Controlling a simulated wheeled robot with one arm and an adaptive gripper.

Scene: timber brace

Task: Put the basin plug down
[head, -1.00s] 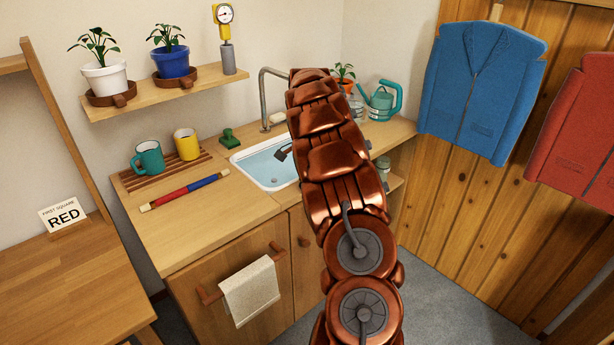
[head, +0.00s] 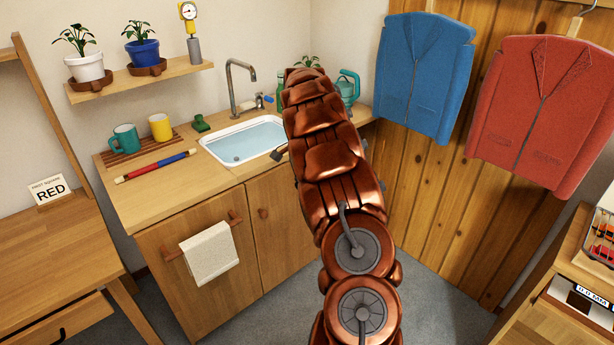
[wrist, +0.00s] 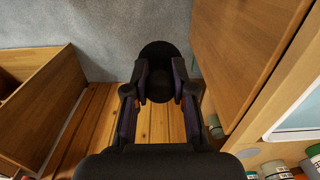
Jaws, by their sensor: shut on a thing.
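My gripper (wrist: 160,88) is shut on a dark, round thing, which I take to be the basin plug (wrist: 158,55). In the wrist view its black disc shows beyond and between the fingers, with the floor and wood panelling behind it. In the head view my copper arm hides most of the gripper. Only a small dark part (head: 280,153) shows left of the arm, near the basin's right front edge. The white basin (head: 213,152) holds pale blue water.
The wooden counter (head: 150,202) carries a rack with a teal mug (head: 125,139) and a yellow mug (head: 160,127), a red-blue rod (head: 155,166) and a green object (head: 200,123). A tap (head: 231,90) stands behind the basin. Blue (head: 425,75) and red jackets (head: 545,110) hang right.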

